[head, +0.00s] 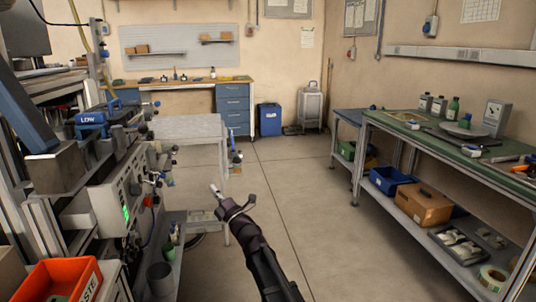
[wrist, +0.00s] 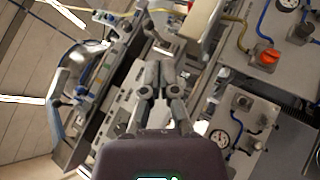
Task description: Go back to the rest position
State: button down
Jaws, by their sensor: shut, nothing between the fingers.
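My gripper (head: 217,190) is at the end of my dark arm, which reaches up from the bottom of the head view. It is left of the middle, in front of the machine rack and above the floor. In the wrist view my gripper (wrist: 158,75) has its fingers together, with nothing held between them. The wrist view looks up past the fingers at the rack's panels and the ceiling, tilted.
The rack (head: 125,200) with gauges and knobs stands close on the left. An orange waste bin (head: 62,280) is at lower left. A grey table (head: 190,128) stands beyond my gripper. A green-topped workbench (head: 450,150) runs along the right. The floor (head: 300,190) between is clear.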

jog(key=w+d+f+m+t+h, duration=0.1)
jog(key=w+d+f+m+h, duration=0.1)
jog(key=d+f+m+h, duration=0.35)
jog(key=w+d+f+m+t+h, duration=0.2)
jog(key=w+d+f+m+h, duration=0.1)
jog(key=d+m+h, duration=0.55)
jog(key=s+d+f+m+g+h, duration=0.35)
jog(key=d+f+m+g, duration=0.35)
jog(key=d, duration=0.6)
jog(key=s+d+f+m+g+h, duration=0.2)
jog(key=s+d+f+m+g, duration=0.3)
jog(key=s+d+f, duration=0.6)
jog(key=s+d+m+g, duration=0.1)
jog(key=s+m+g, duration=0.4)
jog(key=s, duration=0.9)
notch_tip(320, 180, up, 30)
jog(key=n+g+p, duration=0.1)
jog(key=p, duration=3)
jog(key=shift+w+r+y+p, duration=0.2)
jog(key=shift+w+y+p, duration=0.05)
jog(key=shift+y+p, duration=0.2)
jog(key=shift+s, duration=0.15)
